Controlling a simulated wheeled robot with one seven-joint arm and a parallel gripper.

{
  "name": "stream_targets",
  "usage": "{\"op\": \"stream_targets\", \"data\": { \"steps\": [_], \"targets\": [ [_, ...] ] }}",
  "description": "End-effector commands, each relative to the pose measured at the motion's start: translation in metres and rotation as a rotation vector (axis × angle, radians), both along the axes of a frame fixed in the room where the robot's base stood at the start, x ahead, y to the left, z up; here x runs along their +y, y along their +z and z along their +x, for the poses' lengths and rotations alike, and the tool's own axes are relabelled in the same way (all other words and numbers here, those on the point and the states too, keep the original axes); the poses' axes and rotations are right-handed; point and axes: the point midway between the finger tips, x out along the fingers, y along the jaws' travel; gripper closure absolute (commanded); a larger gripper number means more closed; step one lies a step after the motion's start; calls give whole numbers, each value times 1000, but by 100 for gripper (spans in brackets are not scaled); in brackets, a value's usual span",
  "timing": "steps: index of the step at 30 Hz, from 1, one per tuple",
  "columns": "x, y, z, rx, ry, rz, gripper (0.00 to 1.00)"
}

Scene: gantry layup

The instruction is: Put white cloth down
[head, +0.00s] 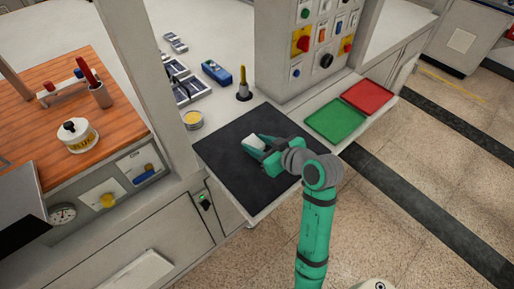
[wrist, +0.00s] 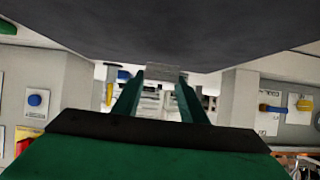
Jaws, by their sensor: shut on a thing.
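The white cloth (head: 256,141) is a small pale piece held between the fingertips of my gripper (head: 260,146). My gripper is shut on it, low over the dark mat (head: 228,140) at the front of the bench. In the wrist view, the fingers of my gripper (wrist: 161,76) point away from the camera, and the mat (wrist: 160,30) fills the top of the picture. A greyish piece, seemingly the cloth (wrist: 162,70), shows between the tips, close to the mat. I cannot tell whether the cloth touches the mat.
A green tray (head: 336,121) and a red tray (head: 368,97) lie right of the mat. A small yellow-topped tin (head: 193,120), a yellow-handled tool (head: 243,84) and a blue tool (head: 216,72) stand behind it. A control panel (head: 318,40) rises at the back. The mat's left part is clear.

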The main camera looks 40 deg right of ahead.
Motion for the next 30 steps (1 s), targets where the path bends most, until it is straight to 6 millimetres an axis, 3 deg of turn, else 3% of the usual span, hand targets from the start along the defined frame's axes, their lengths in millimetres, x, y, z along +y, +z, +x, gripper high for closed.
{"op": "stream_targets", "data": {
  "steps": [6,20,21,22,30],
  "targets": [
    [0,-25,-1,1,-3,3,86],
    [0,-31,-1,0,-1,2,86],
    [0,-30,-1,0,-1,2,52],
    [0,-30,-1,0,-2,1,45],
    [0,-30,-1,0,0,1,43]
  ]
}}
